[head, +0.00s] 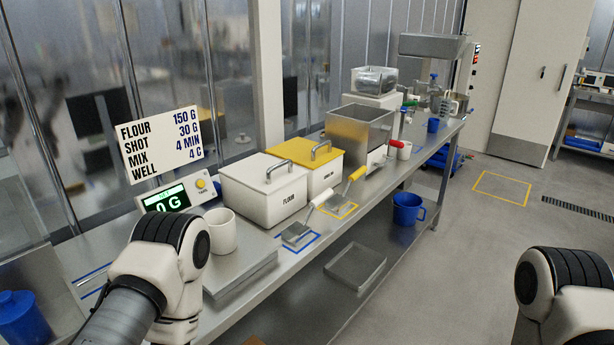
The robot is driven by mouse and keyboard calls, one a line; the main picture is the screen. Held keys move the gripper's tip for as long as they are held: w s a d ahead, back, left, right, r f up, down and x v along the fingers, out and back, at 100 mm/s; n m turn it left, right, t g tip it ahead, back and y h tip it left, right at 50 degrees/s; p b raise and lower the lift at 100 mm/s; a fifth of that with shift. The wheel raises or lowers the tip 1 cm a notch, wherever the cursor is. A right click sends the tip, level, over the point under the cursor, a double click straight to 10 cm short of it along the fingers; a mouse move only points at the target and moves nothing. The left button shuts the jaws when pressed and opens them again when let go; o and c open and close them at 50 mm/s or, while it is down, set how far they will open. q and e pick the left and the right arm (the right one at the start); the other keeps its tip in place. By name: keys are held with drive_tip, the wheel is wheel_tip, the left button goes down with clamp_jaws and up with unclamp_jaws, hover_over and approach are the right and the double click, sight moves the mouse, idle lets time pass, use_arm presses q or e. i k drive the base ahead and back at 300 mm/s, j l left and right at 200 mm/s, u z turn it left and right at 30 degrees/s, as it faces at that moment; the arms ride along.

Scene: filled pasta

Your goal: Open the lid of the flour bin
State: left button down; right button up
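The flour bin (262,205) is a white box labelled FLOUR, standing on the steel bench. Its white lid (250,172) lies flat on top, shut, with a grey metal handle (281,168) standing up from it. Part of my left arm shows at the lower left, in front of and to the left of the bin, with a gap between them. Part of my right arm shows at the lower right edge, over the floor and well away from the bench. Neither gripper shows in the head view.
A second bin with a yellow lid (300,150) stands right behind the flour bin. A white cup (221,232), a scale display (167,201) reading 0 G and a recipe sign (158,143) are left of it. Scoops (298,234) lie along the bench's front edge.

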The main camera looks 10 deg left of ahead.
sight(262, 165)
drive_tip(key=i+l+u, duration=0.15)
drive_tip(key=u, duration=0.2)
drive_tip(key=i+l+u, duration=0.2)
drive_tip(key=u, duration=0.2)
drive_tip(key=i+l+u, duration=0.1)
drive_tip(key=u, duration=0.25)
drive_tip(key=l, duration=0.1)
